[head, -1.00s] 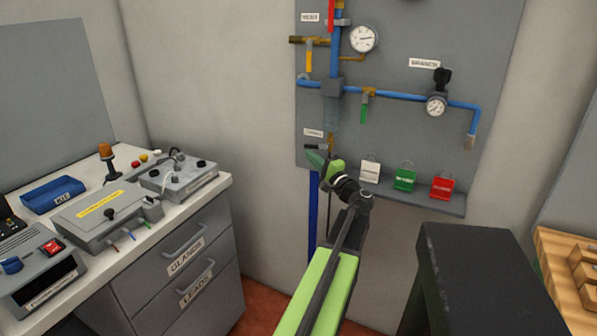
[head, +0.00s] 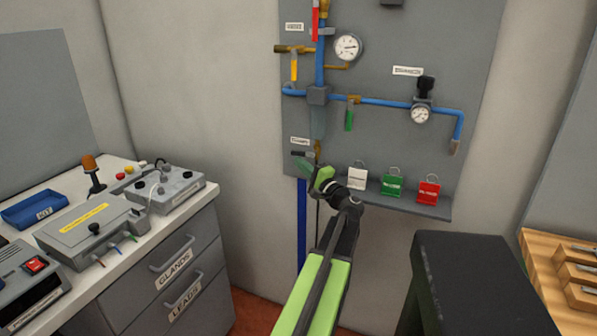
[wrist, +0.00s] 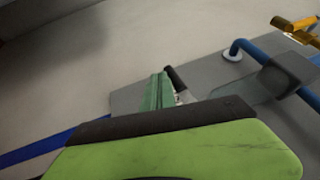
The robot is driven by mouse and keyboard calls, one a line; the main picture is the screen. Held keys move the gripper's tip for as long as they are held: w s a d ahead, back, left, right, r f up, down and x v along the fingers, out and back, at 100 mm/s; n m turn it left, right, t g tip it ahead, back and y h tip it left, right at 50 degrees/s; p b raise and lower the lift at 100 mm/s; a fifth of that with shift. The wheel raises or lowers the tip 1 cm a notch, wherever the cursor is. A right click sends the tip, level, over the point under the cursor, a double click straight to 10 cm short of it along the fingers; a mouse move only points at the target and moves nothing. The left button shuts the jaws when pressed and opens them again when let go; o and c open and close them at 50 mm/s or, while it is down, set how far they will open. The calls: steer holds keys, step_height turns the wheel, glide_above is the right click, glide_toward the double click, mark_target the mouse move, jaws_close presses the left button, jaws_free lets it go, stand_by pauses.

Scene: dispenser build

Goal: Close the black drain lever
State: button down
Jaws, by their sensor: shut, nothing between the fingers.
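The black drain lever (head: 302,154) lies about level at the bottom of the blue pipe on the grey wall board, pointing left from a brass valve (head: 318,147) below a small white label. In the wrist view the dark lever (wrist: 176,78) shows just past the fingertips. My gripper (head: 301,164) is shut and empty, its green fingers just below the lever in the head view. The green fingers (wrist: 158,92) also show in the wrist view. I cannot tell whether they touch the lever. My gripper's green body hides the lower part of the wrist view.
A green-handled valve (head: 349,118) and gauges sit higher. A bench with devices (head: 100,225) stands left, a dark block (head: 470,265) right.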

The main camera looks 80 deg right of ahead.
steer(key=b+v, duration=0.3)
steer(key=v, duration=1.4)
steer(key=shift+a, duration=0.1)
